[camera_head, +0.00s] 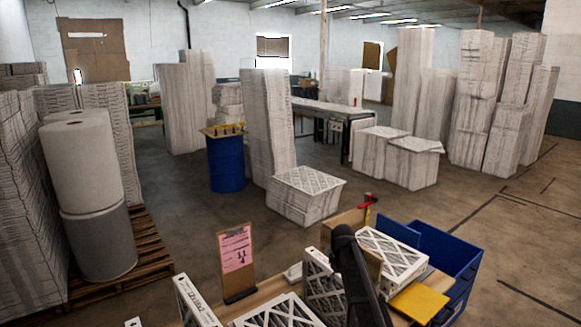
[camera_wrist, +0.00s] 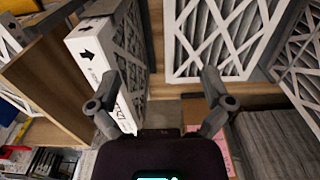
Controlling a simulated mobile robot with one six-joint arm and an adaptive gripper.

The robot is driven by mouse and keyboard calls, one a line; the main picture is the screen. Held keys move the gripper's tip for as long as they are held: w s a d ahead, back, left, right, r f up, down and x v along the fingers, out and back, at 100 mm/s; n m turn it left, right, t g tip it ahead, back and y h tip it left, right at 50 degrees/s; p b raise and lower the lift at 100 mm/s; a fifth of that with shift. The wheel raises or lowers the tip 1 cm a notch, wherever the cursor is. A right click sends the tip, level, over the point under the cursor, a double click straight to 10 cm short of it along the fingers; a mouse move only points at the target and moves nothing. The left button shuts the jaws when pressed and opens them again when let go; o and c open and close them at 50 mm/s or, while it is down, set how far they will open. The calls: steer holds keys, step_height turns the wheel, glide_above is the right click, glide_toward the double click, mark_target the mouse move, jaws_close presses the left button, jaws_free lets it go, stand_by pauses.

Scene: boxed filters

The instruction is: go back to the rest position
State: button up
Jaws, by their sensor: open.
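My arm (camera_head: 355,275) shows dark at the bottom of the head view, reaching over a wooden table with white-framed filters. Its gripper is hard to make out there. In the wrist view my gripper (camera_wrist: 160,80) is open, its two grey fingers spread wide with nothing held between them. A white-edged filter (camera_wrist: 90,50) with a black arrow stands just beyond the left finger; I cannot tell whether they touch. Another filter (camera_wrist: 212,40) with a lattice face lies ahead, near the right finger.
A clipboard (camera_head: 236,262) with a pink sheet stands at the table's left. A blue bin (camera_head: 465,262) and a yellow piece (camera_head: 418,303) are at right. A wooden panel (camera_wrist: 45,75) is close at left in the wrist view. Open floor (camera_head: 400,212) lies beyond the table.

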steer(key=s+f+m+b, duration=0.3)
steer(key=s+f+b, duration=0.4)
steer(key=s, duration=0.6)
steer(key=s+f+m+b, duration=0.3)
steer(key=s+f+b, duration=0.4)
steer(key=s, duration=0.7)
steer(key=shift+s+d+f+m, duration=0.15)
steer(key=shift+d+m, duration=0.1)
steer(key=shift+m, duration=0.15)
steer(key=c, duration=0.6)
steer(key=shift+d, duration=0.1)
